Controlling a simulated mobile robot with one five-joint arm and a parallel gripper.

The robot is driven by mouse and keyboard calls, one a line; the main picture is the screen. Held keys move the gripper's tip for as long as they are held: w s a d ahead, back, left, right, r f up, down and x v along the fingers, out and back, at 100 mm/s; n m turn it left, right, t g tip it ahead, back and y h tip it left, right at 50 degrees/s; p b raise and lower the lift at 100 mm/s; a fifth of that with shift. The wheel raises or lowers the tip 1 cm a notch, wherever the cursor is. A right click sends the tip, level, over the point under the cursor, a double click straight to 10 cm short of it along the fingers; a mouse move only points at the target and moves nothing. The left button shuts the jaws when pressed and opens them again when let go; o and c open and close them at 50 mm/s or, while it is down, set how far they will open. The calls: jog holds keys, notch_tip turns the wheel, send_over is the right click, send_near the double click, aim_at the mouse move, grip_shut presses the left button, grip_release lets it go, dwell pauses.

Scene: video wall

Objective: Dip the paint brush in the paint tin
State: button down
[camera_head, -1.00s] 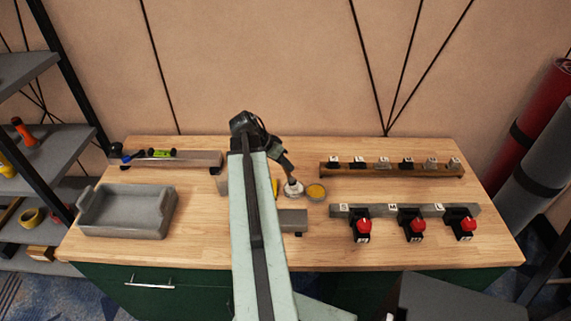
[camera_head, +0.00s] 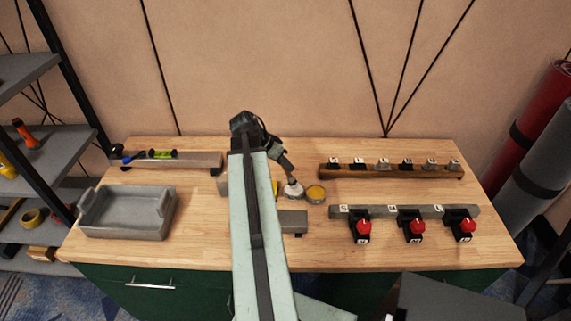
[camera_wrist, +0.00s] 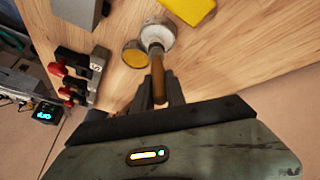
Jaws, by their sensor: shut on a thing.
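My gripper (camera_wrist: 159,92) is shut on the brown handle of the paint brush (camera_wrist: 157,68). The brush points down, with its head at the mouth of a round grey-white tin (camera_wrist: 164,33); how deep the bristles sit cannot be told. In the head view the tin (camera_head: 293,192) stands on the bench just below my gripper (camera_head: 288,172). A shallow round piece with a yellow face (camera_head: 316,194) lies right beside the tin; it also shows in the wrist view (camera_wrist: 133,54). I cannot tell whether it is a lid or a second tin.
The wooden bench (camera_head: 200,250) holds a grey tray (camera_head: 124,213) at left, a tool rack (camera_head: 170,160) behind it, a wooden hook rail (camera_head: 390,170) at back right and a grey bar with red-knobbed devices (camera_head: 406,212) at front right. A yellow piece (camera_wrist: 190,8) lies near the tin.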

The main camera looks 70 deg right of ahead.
notch_tip(320, 180, up, 6)
jog(key=p, duration=0.5)
jog(key=shift+r+p, duration=0.25)
jog(key=shift+p, duration=0.1)
jog(key=shift+f, duration=0.15)
